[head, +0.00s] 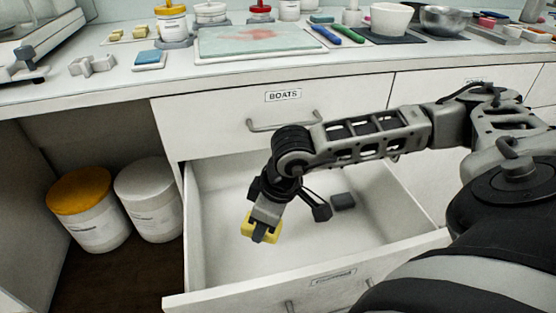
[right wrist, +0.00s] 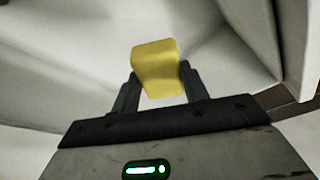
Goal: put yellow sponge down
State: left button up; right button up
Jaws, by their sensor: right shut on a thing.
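The yellow sponge (head: 248,227) is held by my right gripper (head: 262,230) over the left part of the open lower drawer (head: 225,255). In the right wrist view the sponge (right wrist: 157,68) sits between the two dark fingers of the gripper (right wrist: 160,88), which are shut on it. Pale drawer surfaces lie behind it there. I cannot tell whether the sponge touches the drawer floor. My left gripper is not in view.
A dark grey block (head: 343,201) lies in the drawer near its middle. The closed drawer labelled BOATS (head: 283,96) is above. An orange-lidded tub (head: 88,210) and a white tub (head: 152,200) stand left. The counter (head: 120,84) holds many items.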

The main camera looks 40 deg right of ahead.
jog(key=d+f+b, duration=0.1)
jog(key=f, duration=0.3)
jog(key=s+d+f+n+b, duration=0.1)
jog(key=f+b, duration=0.1)
jog(key=f, duration=0.1)
jog(key=d+f+n+b, duration=0.1)
jog(key=f+b, duration=0.1)
jog(key=f, duration=0.2)
jog(key=shift+s+d+f, duration=0.1)
jog(key=shift+s+f, duration=0.15)
jog(key=shift+f, duration=0.6)
notch_tip(320, 180, down, 4)
jog(key=shift+r+b, duration=0.1)
jog(key=shift+b, duration=0.85)
jog(key=shift+f, duration=0.3)
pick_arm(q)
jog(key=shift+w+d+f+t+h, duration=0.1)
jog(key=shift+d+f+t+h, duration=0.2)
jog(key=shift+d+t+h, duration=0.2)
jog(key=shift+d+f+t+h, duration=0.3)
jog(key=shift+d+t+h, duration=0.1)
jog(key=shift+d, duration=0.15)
